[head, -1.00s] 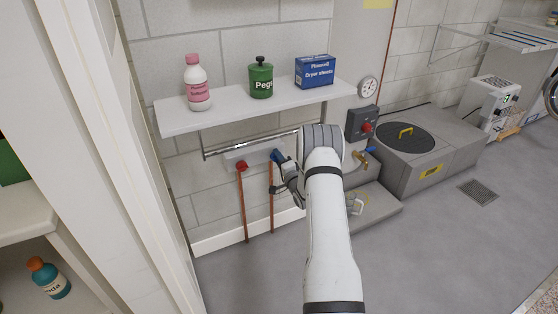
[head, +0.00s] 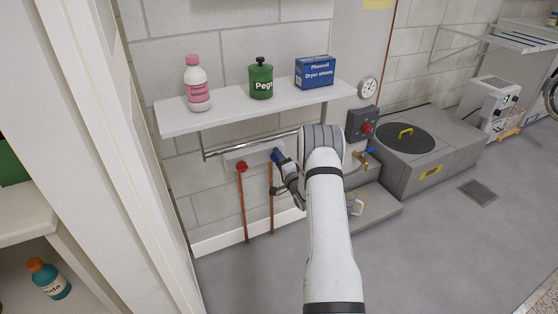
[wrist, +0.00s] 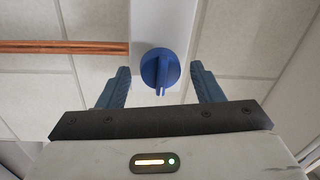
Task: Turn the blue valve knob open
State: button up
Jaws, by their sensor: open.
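The blue valve knob (wrist: 160,68) is round with a raised grip bar across it. It sits on a pale wall plate (head: 240,160) below the shelf. In the wrist view my gripper (wrist: 158,75) is open, with one finger on either side of the knob and a gap to each. I cannot tell whether the fingers reach past the knob's face. In the head view my gripper (head: 279,160) is at the right end of the plate and hides most of the knob. A red knob (head: 242,167) is on the plate's left end.
A shelf (head: 250,108) with a pink-capped bottle (head: 197,85), a green peg tin (head: 261,80) and a dryer sheets box (head: 315,72) is above, with a rail (head: 250,146) under it. Copper pipes (head: 243,205) run down. A brass tap (head: 363,159) is at right.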

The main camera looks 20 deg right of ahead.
jog(key=s+p, duration=0.1)
jog(key=s, duration=0.6)
jog(key=shift+s+d+f+p, duration=0.15)
jog(key=shift+s+f+p, duration=0.05)
jog(key=shift+f+p, duration=0.1)
